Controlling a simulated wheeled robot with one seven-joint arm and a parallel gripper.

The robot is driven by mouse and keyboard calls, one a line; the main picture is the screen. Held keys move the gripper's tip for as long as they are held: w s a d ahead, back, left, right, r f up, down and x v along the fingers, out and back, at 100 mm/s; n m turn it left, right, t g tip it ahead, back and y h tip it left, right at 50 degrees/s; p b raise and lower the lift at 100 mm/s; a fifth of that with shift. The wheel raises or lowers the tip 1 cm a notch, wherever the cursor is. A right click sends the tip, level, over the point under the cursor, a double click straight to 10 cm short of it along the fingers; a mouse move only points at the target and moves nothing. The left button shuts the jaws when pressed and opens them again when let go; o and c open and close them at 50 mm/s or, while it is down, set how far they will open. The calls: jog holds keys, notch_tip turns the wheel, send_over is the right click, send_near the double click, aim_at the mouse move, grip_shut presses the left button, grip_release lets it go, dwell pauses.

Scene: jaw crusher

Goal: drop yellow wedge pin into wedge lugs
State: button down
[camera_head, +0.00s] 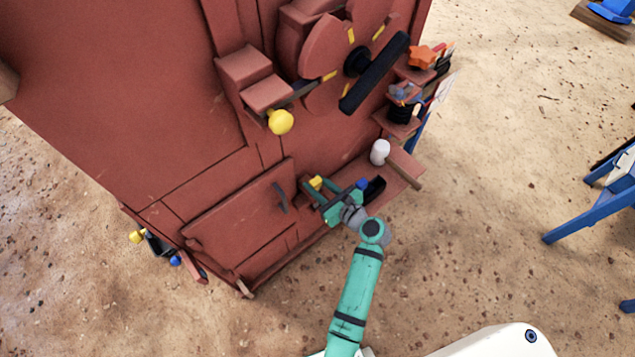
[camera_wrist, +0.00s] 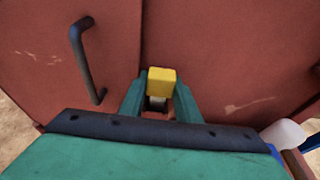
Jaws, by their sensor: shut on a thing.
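The yellow wedge pin (camera_head: 316,182) is between the fingertips of my gripper (camera_head: 322,192), beside the lower red front of the crusher. In the wrist view, the yellow block-like head of the pin (camera_wrist: 161,81) shows at the tips of the green fingers (camera_wrist: 158,100), and the gripper is shut on it. A pale grey part shows below the head; I cannot tell whether it is the pin's shank. The red panel stands close behind the pin. I cannot make out the wedge lugs for certain, and the gripper may hide them.
A red door with a dark handle (camera_wrist: 87,58) is left of the gripper. A low red ledge (camera_head: 410,170) with a white cylinder (camera_head: 380,151) is to the right. A yellow ball knob (camera_head: 280,122) and a black bar (camera_head: 375,73) stick out above. Open sand lies in front.

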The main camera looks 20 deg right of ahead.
jog(key=shift+a+f, duration=0.15)
jog(key=shift+f, duration=0.6)
jog(key=c, duration=1.3)
grip_release()
jog(key=shift+o, duration=0.2)
jog(key=v, duration=1.1)
